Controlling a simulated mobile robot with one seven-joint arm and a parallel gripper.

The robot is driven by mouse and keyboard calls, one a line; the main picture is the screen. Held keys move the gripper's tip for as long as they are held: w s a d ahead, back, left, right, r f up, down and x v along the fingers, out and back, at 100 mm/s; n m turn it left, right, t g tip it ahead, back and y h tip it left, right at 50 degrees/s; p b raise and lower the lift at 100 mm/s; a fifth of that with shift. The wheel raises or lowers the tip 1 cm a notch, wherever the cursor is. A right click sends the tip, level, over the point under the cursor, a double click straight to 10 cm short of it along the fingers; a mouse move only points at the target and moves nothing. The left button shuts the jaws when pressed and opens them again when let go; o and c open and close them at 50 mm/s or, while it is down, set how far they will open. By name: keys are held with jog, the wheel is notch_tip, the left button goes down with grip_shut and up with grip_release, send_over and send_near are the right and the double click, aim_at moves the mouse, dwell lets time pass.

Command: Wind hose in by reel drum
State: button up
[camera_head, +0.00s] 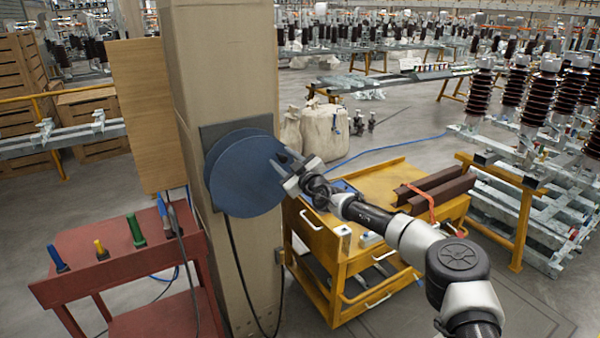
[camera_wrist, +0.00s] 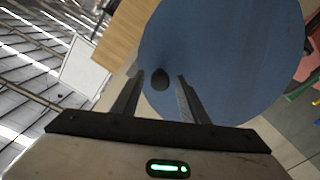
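The blue reel drum (camera_head: 238,178) is mounted on a dark plate on the tan column. It fills much of the upper wrist view (camera_wrist: 225,55). A small dark knob (camera_wrist: 160,78) stands out from its face. A dark hose (camera_head: 236,262) hangs from the drum down along the column. My gripper (camera_head: 281,160) is at the drum's right edge. In the wrist view, my gripper (camera_wrist: 160,74) is open, with one finger on each side of the knob and a gap showing on both sides. I cannot tell how deep the knob lies between the fingers.
A red cart (camera_head: 120,268) with several coloured-handled tools stands left of the column (camera_head: 222,70). A yellow drawer trolley (camera_head: 345,262) carrying brown beams (camera_head: 436,190) stands close below my arm. A wooden board (camera_head: 140,110) is beside the column. Open floor lies at lower right.

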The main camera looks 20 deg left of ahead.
jog(key=v, duration=1.6)
jog(key=shift+d+f, duration=0.2)
jog(key=shift+d, duration=0.1)
jog(key=shift+s, duration=0.15)
